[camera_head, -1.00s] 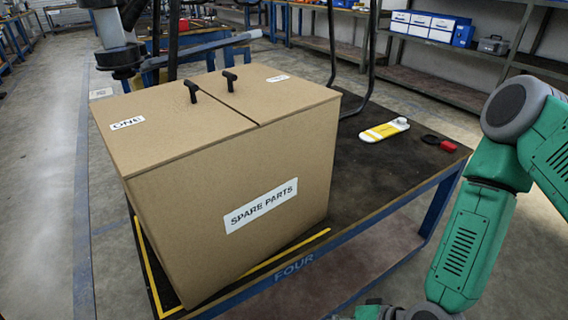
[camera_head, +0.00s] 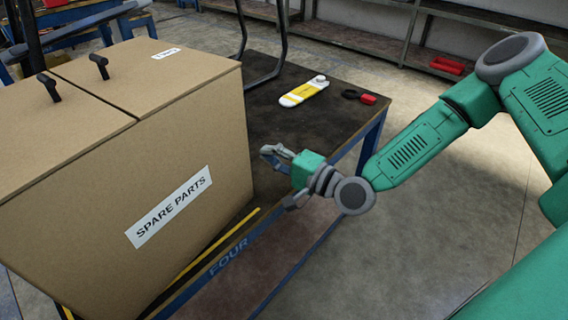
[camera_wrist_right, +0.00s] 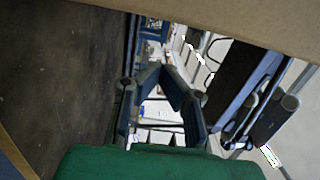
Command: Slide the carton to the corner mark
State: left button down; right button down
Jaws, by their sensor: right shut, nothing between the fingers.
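The carton (camera_head: 120,170) is a large brown box with two black knobs on top and a "SPARE PARTS" label. It stands on the dark table (camera_head: 330,115) at the left of the head view. Yellow tape, the corner mark (camera_head: 215,245), runs along the table edge beside the carton's base; the rest of it is hidden. My right gripper (camera_head: 270,152) is shut and empty, just right of the carton near the front table edge. Whether it touches the carton I cannot tell. In the right wrist view the gripper (camera_wrist_right: 165,75) shows with a carton face (camera_wrist_right: 240,20) along the top. My left gripper is not in view.
A yellow and white bottle-like item (camera_head: 304,91) and a red and black item (camera_head: 366,98) lie farther back on the table. A dark metal frame (camera_head: 283,40) stands behind the carton. The tabletop right of the carton is mostly clear.

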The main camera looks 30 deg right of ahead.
aim_at(246, 158)
jog(key=shift+w+a+f+b, duration=0.15)
jog(key=shift+w+a+b, duration=0.15)
jog(key=shift+w+a, duration=0.85)
jog(key=shift+s+a, duration=0.3)
jog(key=shift+a, duration=0.5)
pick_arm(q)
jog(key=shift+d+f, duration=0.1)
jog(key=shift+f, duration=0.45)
pick_arm(e)
jog(key=shift+a, duration=0.5)
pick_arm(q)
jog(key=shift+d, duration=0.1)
pick_arm(e)
jog(key=shift+s, duration=0.1)
